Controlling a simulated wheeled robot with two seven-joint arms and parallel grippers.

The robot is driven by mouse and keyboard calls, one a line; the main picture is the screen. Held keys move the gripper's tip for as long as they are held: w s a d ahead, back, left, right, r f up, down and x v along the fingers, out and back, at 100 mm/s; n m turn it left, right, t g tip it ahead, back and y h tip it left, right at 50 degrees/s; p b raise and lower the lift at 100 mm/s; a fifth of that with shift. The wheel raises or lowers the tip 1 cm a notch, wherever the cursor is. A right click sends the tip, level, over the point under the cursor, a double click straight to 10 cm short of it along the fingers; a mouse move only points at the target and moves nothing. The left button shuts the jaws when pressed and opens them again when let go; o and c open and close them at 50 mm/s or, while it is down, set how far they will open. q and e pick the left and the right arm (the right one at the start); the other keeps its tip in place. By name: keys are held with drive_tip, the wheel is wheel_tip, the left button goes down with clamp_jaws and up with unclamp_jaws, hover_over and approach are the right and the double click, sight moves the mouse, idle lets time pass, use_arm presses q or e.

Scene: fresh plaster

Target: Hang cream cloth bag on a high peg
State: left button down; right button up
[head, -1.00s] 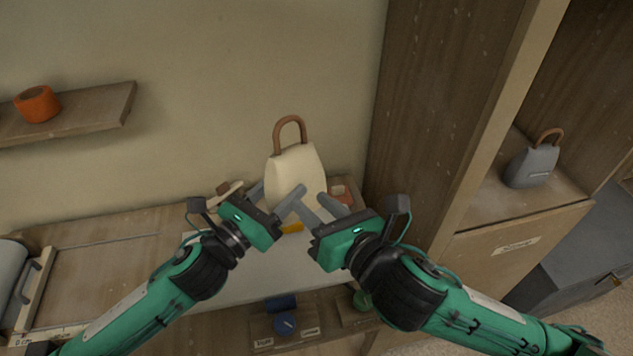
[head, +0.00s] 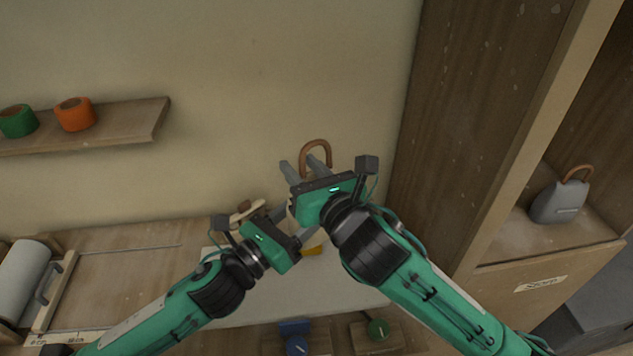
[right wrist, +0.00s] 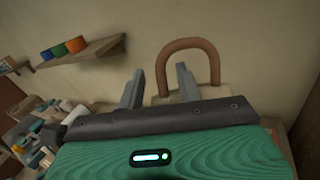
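The cream cloth bag (right wrist: 213,92) stands against the wall at the back of the work table. In the head view my right arm hides almost all its body, and its brown looped handle (head: 316,146) shows above. My right gripper (head: 302,164) is open in front of the bag. In the right wrist view its fingers (right wrist: 159,72) are spread and empty, with the handle behind and around the right finger. My left gripper (head: 298,222) is lower left of the right one, partly hidden behind it, its fingers apparently apart. No peg shows.
A wall shelf (head: 130,124) at the left holds green and orange rolls. A tall wooden cabinet (head: 470,110) stands close on the right, with a grey bag (head: 560,200) in its bay. A white sheet (head: 235,300) covers the table's middle. The wall above the bag is bare.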

drive_tip(key=shift+w+a, duration=0.3)
drive_tip(key=shift+w, duration=0.15)
clamp_jaws()
use_arm(q)
drive_tip(key=shift+c, duration=2.2)
unclamp_jaws()
